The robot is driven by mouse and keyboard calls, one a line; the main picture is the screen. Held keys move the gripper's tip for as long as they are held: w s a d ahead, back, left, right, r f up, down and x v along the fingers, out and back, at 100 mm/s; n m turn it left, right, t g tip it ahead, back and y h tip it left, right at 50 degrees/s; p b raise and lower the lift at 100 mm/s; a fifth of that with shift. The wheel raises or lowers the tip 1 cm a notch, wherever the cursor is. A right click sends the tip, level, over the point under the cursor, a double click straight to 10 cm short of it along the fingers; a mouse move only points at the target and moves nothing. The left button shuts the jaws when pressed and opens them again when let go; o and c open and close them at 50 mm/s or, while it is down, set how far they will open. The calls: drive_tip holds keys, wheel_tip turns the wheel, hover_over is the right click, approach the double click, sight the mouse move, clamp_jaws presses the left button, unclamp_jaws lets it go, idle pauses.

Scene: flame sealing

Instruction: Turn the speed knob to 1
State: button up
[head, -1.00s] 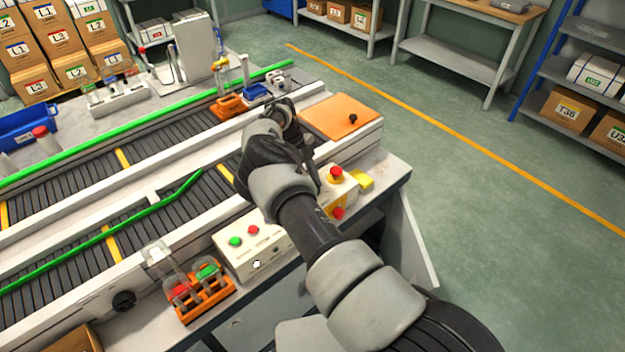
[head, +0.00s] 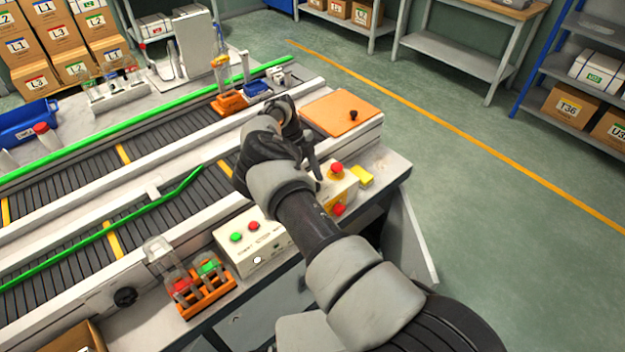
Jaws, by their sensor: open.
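A cream control box (head: 250,242) stands on the near edge of the bench, with a green and a red button on top. A small white knob (head: 257,260) is on its front; its marks and setting are too small to read. A black round knob (head: 125,297) is on the near side of the conveyor, to the left. I cannot tell which one is the speed knob. My gripper (head: 314,166) is partly hidden by my arm, above the bench to the right of the control box. It is open, apart from both knobs, and nothing shows in it.
An orange rack of capped tubes (head: 207,295) stands just left of the control box. The conveyor (head: 60,245) with green rails runs behind. An orange plate (head: 340,108) is at its far right.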

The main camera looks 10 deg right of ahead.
drive_tip(key=b+v, duration=0.1)
drive_tip(key=v, duration=1.1)
drive_tip(key=shift+b, duration=0.3)
